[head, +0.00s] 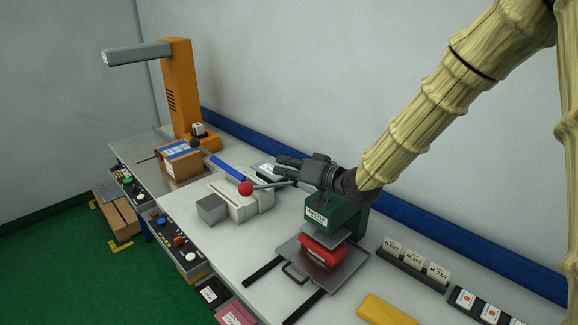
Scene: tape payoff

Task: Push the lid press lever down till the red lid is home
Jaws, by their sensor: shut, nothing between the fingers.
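The green press (337,217) stands on the bench right of centre, with a white label on its front. A red lid (322,252) sits beneath its grey plate; whether they touch, and how far down the lid is, I cannot tell. A grey lever rod (270,185) with a red ball knob (245,188) runs right toward my gripper, which hides its far end. My gripper (279,165) is shut and empty, pointing left above the rod. Contact between them is unclear.
A white and grey block fixture (238,203) stands beneath the red knob. A blue bar (227,168) lies behind it. A cardboard box (181,160) and an orange column (180,90) stand left. Card holders (412,267) and a yellow block (385,310) lie right.

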